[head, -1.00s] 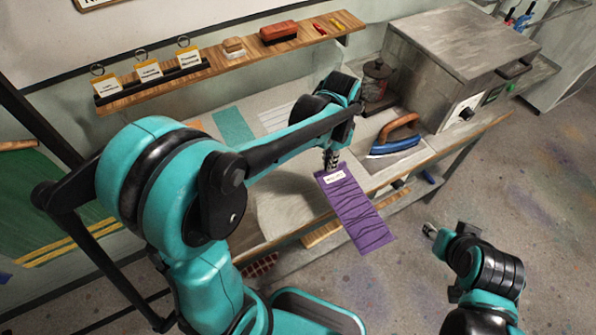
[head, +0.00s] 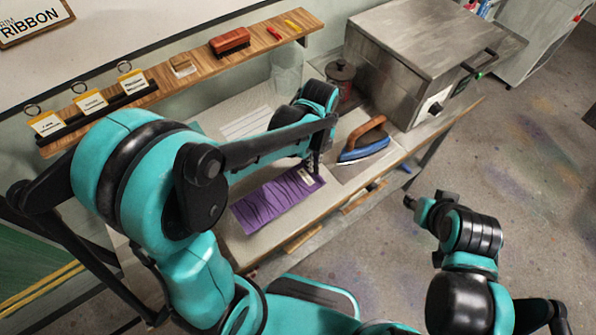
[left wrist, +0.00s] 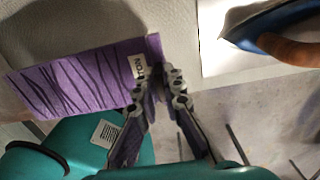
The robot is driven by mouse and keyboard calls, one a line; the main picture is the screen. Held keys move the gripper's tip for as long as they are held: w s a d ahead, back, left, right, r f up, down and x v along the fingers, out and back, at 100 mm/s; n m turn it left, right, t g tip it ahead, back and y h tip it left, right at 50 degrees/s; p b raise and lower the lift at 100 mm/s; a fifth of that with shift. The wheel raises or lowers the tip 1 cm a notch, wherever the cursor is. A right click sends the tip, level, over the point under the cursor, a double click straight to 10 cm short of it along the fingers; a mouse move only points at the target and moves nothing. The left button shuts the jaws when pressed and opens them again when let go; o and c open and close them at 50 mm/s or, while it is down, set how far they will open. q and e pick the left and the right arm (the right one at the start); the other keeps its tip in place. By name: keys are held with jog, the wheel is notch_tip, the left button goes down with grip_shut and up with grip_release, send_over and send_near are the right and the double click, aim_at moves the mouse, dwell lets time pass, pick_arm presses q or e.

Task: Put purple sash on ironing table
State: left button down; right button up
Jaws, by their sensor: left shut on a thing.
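The purple sash (head: 275,200) has dark wavy lines and a small white label at one end. My left gripper (head: 312,170) is shut on its labelled end. The sash stretches left from the gripper over the pale top of the ironing table (head: 240,245), near its front edge. I cannot tell how much of it touches the top. In the left wrist view the sash (left wrist: 75,75) spreads left from the fingers (left wrist: 165,75), over the pale surface. My right gripper (head: 412,202) is off the table at the right, over the floor; its fingers are too small to read.
A blue iron (head: 362,142) with a wooden handle stands right of my left gripper. Behind it are a dark lidded jar (head: 341,78) and a big metal box (head: 420,50). A wooden shelf (head: 200,75) with tags and a red brush runs along the wall.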

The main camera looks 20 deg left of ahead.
aim_at(302, 165)
pick_arm(q)
jog(key=a+f, duration=0.1)
jog(key=w+a+f, duration=0.1)
jog(key=a, duration=0.1)
jog(key=shift+a+f+b, duration=0.1)
jog(key=shift+a+b, duration=0.1)
jog(key=shift+b, duration=0.1)
notch_tip(302, 165, down, 4)
jog(key=shift+f+b, duration=0.1)
jog(key=shift+b, duration=0.7)
jog(key=c, duration=2)
grip_release()
jog(key=o, duration=0.4)
jog(key=shift+c, duration=0.2)
